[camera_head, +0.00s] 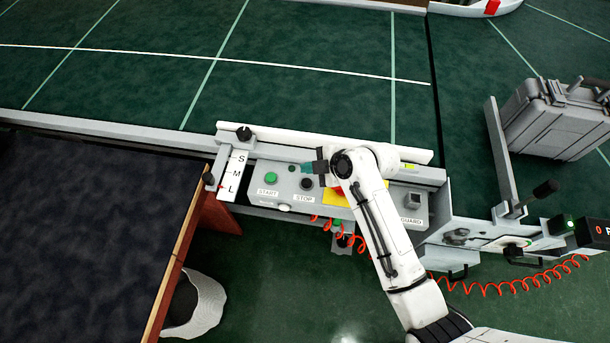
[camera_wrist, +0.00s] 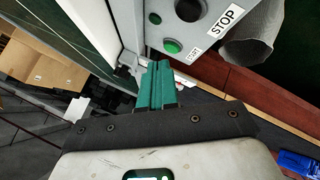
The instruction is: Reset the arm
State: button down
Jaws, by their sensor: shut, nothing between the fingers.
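My gripper (camera_head: 308,168) is in front of the control panel (camera_head: 262,194) in the head view, with my white arm reaching up from the lower right. Its teal fingers are together with nothing between them; they also show in the wrist view (camera_wrist: 158,84). The green START button (camera_head: 271,178) and the black STOP button (camera_head: 306,184) are left of and below the fingertips in the head view. In the wrist view the green button (camera_wrist: 172,46) is just beyond the fingertips, with a visible gap in the picture. My arm hides part of the yellow area of the panel.
A lever (camera_head: 545,188) and a coiled red cable (camera_head: 500,290) are at right. A dark-topped table (camera_head: 90,230) and white bin (camera_head: 205,305) are at left.

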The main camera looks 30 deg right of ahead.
jog(key=s+d+r+m+g+h, duration=0.1)
jog(key=s+d+m+g+h, duration=0.1)
jog(key=s+m, duration=0.6)
jog(key=s+d+r+m+g+h, duration=0.1)
jog(key=s+d+m+g+h, duration=0.2)
jog(key=s+m, duration=0.6)
jog(key=s+d+g, duration=0.1)
jog(key=s+d, duration=0.1)
jog(key=s, duration=0.9)
jog(key=shift+s+d+h+b, duration=0.25)
jog(key=shift+s+h+b, duration=0.05)
jog(key=shift+s+b, duration=0.1)
